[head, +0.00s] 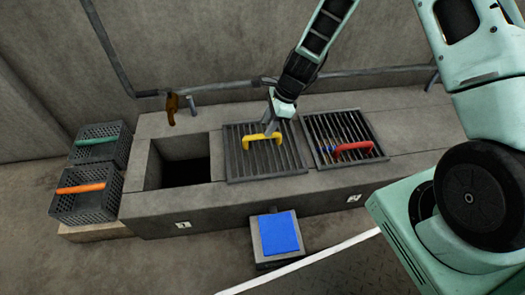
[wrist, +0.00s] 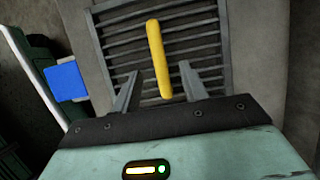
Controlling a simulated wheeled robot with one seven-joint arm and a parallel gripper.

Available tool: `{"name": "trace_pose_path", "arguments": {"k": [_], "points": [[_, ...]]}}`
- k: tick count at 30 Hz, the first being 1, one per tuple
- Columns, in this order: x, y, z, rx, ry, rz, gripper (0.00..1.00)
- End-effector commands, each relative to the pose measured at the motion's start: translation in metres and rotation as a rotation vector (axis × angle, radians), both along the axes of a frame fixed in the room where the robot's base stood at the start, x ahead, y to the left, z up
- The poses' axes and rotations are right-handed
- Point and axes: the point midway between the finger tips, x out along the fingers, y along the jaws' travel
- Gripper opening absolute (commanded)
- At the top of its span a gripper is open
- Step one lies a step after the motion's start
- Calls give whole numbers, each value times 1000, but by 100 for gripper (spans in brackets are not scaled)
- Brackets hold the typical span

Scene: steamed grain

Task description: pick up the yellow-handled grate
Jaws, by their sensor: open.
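The yellow-handled grate (head: 238,167) lies flat on the concrete bench, to the right of a square opening. Its yellow handle (head: 251,143) stands up from the middle of the bars. My gripper (head: 272,131) is above the grate at the handle's right part. In the wrist view my gripper (wrist: 160,80) is open, with one finger on each side of the yellow handle (wrist: 158,60). The handle runs lengthwise between the fingers and both fingers look apart from it. The grate's bars also show behind it in the wrist view (wrist: 195,40).
A red-handled grate (head: 345,127) lies just right. The dark square opening (head: 184,170) is on the left. Crates with green (head: 96,140) and orange (head: 81,188) handles stand far left. A blue-topped block (head: 279,234) stands in front. A brown object (head: 171,107) and pipes are behind.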

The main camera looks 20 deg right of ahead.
Motion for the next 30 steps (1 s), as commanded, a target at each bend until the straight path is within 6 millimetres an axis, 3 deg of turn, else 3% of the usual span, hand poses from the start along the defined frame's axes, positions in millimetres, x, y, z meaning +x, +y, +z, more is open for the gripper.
{"name": "trace_pose_path", "arguments": {"k": [8,19,27,28,30], "points": [[1,5,-15,0,0,1,43],[2,18,-58,0,0,2,43],[3,20,-59,0,0,1,43],[3,20,-59,0,0,1,41],[3,20,-59,0,0,1,21]]}}
